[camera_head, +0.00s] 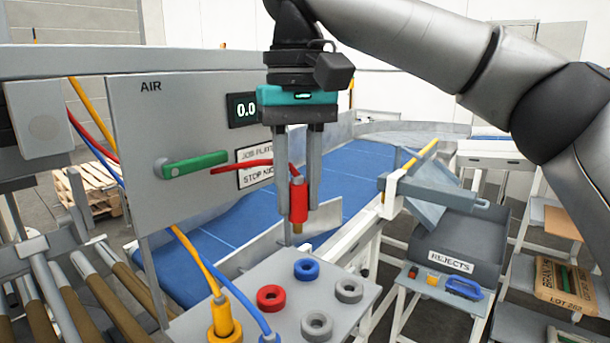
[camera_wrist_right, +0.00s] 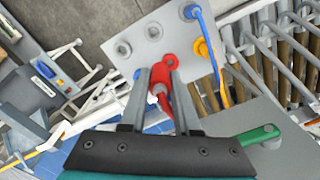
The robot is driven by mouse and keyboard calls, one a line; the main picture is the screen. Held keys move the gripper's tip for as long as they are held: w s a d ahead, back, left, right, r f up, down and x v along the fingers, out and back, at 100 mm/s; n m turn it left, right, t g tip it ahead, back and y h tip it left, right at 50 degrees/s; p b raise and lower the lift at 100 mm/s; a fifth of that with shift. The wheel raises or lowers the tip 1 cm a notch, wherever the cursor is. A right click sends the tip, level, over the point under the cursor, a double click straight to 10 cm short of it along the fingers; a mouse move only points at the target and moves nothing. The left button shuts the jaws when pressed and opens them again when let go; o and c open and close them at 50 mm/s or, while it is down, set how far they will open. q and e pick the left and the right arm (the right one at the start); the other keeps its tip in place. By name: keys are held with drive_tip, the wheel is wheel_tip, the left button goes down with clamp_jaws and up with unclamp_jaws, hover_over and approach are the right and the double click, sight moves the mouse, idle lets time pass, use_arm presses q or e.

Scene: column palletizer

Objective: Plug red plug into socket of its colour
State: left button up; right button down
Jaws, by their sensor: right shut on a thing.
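The red plug (camera_head: 299,200) hangs upright between the fingers of my right gripper (camera_head: 298,212), which is shut on it. Its brass tip points down, above the grey socket panel (camera_head: 357,318) and apart from it. A red hose leads from the plug's top. The red socket (camera_head: 270,297) is an open ring on the panel, below the plug and a little left of it in the head view. In the right wrist view the plug (camera_wrist_right: 158,92) shows between the fingers, with the red socket (camera_wrist_right: 171,60) beyond it. My left gripper is not in view.
A blue socket (camera_head: 306,268) and two grey sockets (camera_head: 349,290) share the panel. A yellow plug (camera_head: 224,322) and a blue hose (camera_head: 240,303) stand at its left. The AIR board (camera_head: 190,110) with a green lever (camera_head: 195,165) rises behind left. A rejects bin (camera_head: 460,235) is right.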

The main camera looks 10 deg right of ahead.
drive_tip(key=w+a+f+p, duration=0.1)
drive_tip(key=w+f, duration=0.1)
drive_tip(key=f, duration=0.2)
drive_tip(key=w+a+f, duration=0.2)
drive_tip(key=f, duration=0.3)
drive_tip(key=shift+w+a+p, duration=0.25)
drive_tip(key=shift+p, duration=0.1)
idle(0.4)
drive_tip(key=shift+f, duration=0.25)
drive_tip(key=shift+f+p, duration=0.25)
drive_tip(key=shift+p, duration=0.05)
drive_tip(key=shift+f, duration=1.25)
idle(0.5)
idle(0.7)
drive_tip(key=shift+f, duration=1.15)
idle(1.4)
